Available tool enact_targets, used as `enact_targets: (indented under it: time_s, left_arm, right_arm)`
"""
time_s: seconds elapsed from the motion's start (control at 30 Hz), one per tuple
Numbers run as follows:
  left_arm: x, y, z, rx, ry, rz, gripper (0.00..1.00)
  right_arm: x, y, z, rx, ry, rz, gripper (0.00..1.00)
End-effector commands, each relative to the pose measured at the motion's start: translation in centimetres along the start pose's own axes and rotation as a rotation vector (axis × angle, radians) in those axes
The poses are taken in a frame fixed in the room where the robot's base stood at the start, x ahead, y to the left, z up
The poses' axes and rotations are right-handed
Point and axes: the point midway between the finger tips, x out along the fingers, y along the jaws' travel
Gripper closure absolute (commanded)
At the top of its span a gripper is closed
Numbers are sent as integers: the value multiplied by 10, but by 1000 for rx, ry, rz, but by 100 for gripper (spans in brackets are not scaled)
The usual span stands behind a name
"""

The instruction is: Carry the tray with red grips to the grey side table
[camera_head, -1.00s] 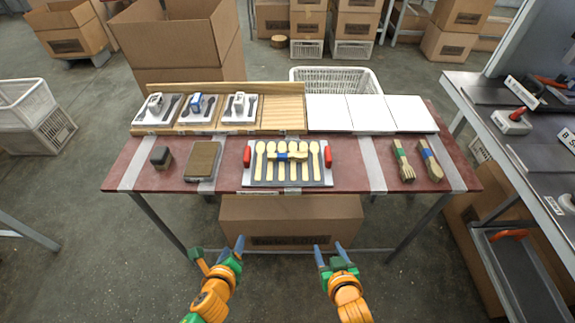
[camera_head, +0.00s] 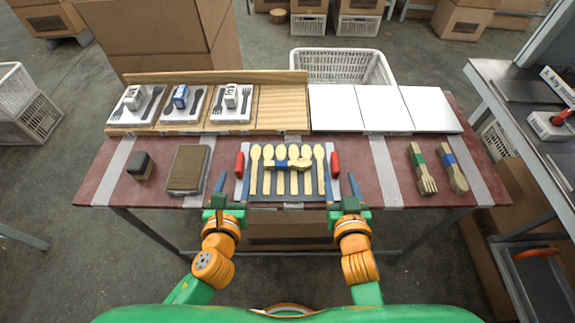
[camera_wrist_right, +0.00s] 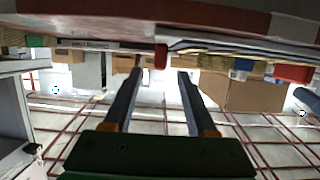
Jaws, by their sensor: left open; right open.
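The tray (camera_head: 290,199) lies on the red-brown table (camera_head: 110,187), with a red grip at each end, the left one (camera_head: 240,164) and the right one (camera_head: 334,163). Several wooden spoons (camera_head: 293,181) lie in it side by side, with a blue-banded spoon bundle (camera_head: 287,165) across them. My left gripper (camera_head: 232,184) is open just in front of the left grip. My right gripper (camera_head: 342,187) is open just in front of the right grip. In the right wrist view the red grip (camera_wrist_right: 161,57) shows between the open fingertips. The grey side table (camera_head: 515,112) stands at the right.
Left of the tray are a brown block (camera_head: 187,168) and a dark small block (camera_head: 140,165). Right of it lie two banded wooden utensil bundles (camera_head: 424,170). White panels (camera_head: 378,108) and a wooden rack (camera_head: 283,108) line the back. A red-handled tool (camera_head: 550,125) is on the side table.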

Motion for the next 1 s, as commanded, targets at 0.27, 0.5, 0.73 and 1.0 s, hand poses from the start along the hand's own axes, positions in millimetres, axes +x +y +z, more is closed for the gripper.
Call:
enact_targets:
  time_s: [0.27,0.5,0.73,1.0]
  left_arm:
    - [37,0,0,0,-2,1,43]
    - [66,0,0,-1,0,1,43]
    - [71,0,0,-2,0,0,43]
    - [70,0,0,-1,0,0,86]
  right_arm:
    - [37,0,-1,-2,2,0,43]
    - [66,0,0,-1,1,1,43]
    - [71,0,0,0,0,0,43]
    - [70,0,0,0,0,0,86]
